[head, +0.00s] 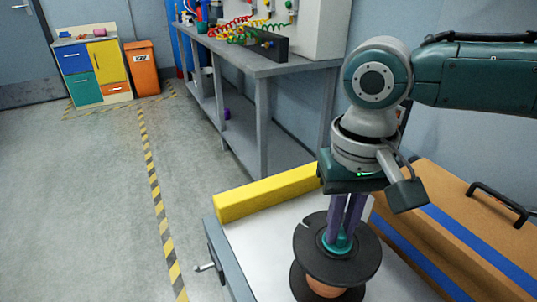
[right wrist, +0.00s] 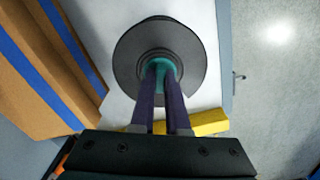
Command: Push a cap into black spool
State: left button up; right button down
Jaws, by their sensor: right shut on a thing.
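The black spool (head: 312,262) stands upright on the white table top. It has two wide black discs with an orange-brown core between them. A teal cap (head: 337,241) is at the centre of its upper disc; I cannot tell how deep it sits. My right gripper (head: 343,236) points down over the spool with its purple fingers shut on the cap. In the right wrist view the fingers (right wrist: 160,68) reach to the teal cap (right wrist: 164,66) at the middle of the black spool (right wrist: 127,52). My left gripper is not in view.
A yellow bar (head: 265,193) lies along the table's far edge. A brown case with blue stripes and a black handle (head: 440,228) is beside the spool on the right. A grey workbench (head: 262,67) stands behind. The white surface (head: 262,240) left of the spool is clear.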

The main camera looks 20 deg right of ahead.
dwell(0.4)
jog(key=c, duration=1.1)
grip_release()
jog(key=shift+o, duration=1.3)
jog(key=shift+d, duration=0.1)
jog(key=shift+r, duration=0.35)
notch_tip(320, 180, up, 9)
jog(key=p, duration=0.2)
jog(key=shift+p, duration=0.35)
jog(key=shift+r, duration=0.1)
